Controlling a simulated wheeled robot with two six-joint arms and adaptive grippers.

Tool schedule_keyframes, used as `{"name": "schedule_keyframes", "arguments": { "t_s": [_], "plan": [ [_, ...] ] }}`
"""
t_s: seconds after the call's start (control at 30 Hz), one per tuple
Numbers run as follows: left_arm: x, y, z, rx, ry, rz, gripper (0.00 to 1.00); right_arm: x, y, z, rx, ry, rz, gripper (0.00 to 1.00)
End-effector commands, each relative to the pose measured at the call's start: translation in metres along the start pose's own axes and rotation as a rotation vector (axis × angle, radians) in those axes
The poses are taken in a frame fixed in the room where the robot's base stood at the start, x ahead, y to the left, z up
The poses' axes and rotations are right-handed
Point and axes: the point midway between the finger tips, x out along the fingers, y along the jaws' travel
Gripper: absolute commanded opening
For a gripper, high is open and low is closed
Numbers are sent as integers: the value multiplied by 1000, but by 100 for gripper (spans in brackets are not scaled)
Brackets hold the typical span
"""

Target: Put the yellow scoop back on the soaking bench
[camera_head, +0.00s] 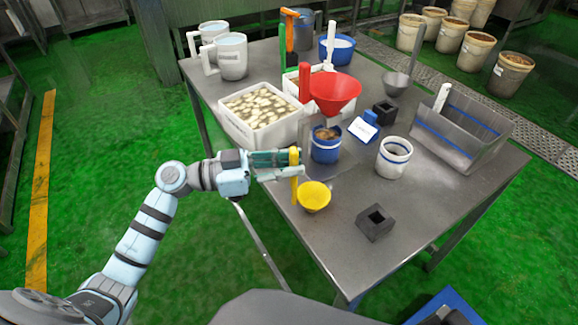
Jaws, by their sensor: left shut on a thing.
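The yellow scoop (314,197) has a round bowl and an upright yellow handle. My left gripper (289,168) comes in from the left and is shut on the handle. The bowl is at the near-left part of the grey metal bench (345,262), in front of the blue-banded tub. I cannot tell whether the bowl touches the bench top or hangs just above it. A black block with a square hole (375,223) stands on the bench to the right of the bowl. My right gripper is not in view.
A red funnel-shaped scoop (334,92), a white bin of pale pieces (262,134), a blue-banded tub (325,152), a white cup (393,160) and a grey open bin (459,135) crowd the bench behind. The bench's near corner is clear.

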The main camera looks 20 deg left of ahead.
Motion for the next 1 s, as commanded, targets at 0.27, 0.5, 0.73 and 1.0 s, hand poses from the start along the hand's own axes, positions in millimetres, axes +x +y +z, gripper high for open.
{"name": "schedule_keyframes", "arguments": {
  "t_s": [0.27,0.5,0.73,1.0],
  "plan": [
    [0,0,1,1,0,0,0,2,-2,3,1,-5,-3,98],
    [0,0,1,0,0,0,39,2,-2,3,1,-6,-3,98],
    [0,0,0,0,0,0,39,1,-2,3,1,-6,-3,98],
    [-41,0,4,1,-9,-1,39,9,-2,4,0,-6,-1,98]
  ]
}}
